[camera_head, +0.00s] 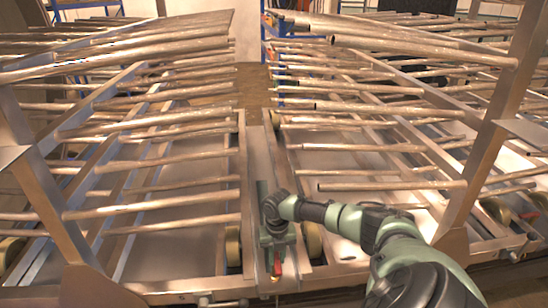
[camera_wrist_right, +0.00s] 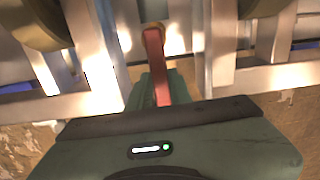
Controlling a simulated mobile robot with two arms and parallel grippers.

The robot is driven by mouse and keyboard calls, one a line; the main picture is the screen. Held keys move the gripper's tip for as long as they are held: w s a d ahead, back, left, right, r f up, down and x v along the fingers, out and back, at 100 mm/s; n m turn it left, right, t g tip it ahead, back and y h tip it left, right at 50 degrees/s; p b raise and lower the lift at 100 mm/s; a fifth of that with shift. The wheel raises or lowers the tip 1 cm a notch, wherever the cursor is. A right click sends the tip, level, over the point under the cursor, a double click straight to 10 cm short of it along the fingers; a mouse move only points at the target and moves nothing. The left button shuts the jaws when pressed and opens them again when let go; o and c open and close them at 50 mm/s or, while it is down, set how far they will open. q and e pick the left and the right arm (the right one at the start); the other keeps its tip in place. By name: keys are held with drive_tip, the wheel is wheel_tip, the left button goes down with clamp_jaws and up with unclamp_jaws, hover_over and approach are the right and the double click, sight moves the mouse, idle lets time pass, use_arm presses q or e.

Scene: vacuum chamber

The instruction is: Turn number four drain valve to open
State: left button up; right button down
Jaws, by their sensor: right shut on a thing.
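A drain valve with a red lever handle (camera_head: 277,268) sits low between the two metal racks; no number is readable on it. In the right wrist view the red handle (camera_wrist_right: 154,50) runs from a brass-coloured fitting (camera_wrist_right: 152,29) down to my right gripper (camera_wrist_right: 157,88). In the head view my right gripper (camera_head: 275,250) points down at this handle, its fingers partly hidden by the wrist. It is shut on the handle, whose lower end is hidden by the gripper. My left gripper is not in view.
Racks of metal tubes stand left (camera_head: 170,171) and right (camera_head: 395,185), with a narrow gap between them. Another red handle (camera_head: 528,215) shows at the far right. A metal fitting (camera_head: 222,302) is at the bottom left of centre. Rack wheels (camera_head: 312,240) flank the gripper closely.

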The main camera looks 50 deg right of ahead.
sight(277, 261)
drive_tip(key=shift+r, duration=0.1)
drive_tip(key=c, duration=1.3)
unclamp_jaws()
drive_tip(key=shift+r, duration=0.1)
wheel_tip(277, 261, up, 8)
drive_tip(key=p, duration=0.6)
drive_tip(key=shift+f+p, duration=0.2)
drive_tip(key=shift+p, duration=0.2)
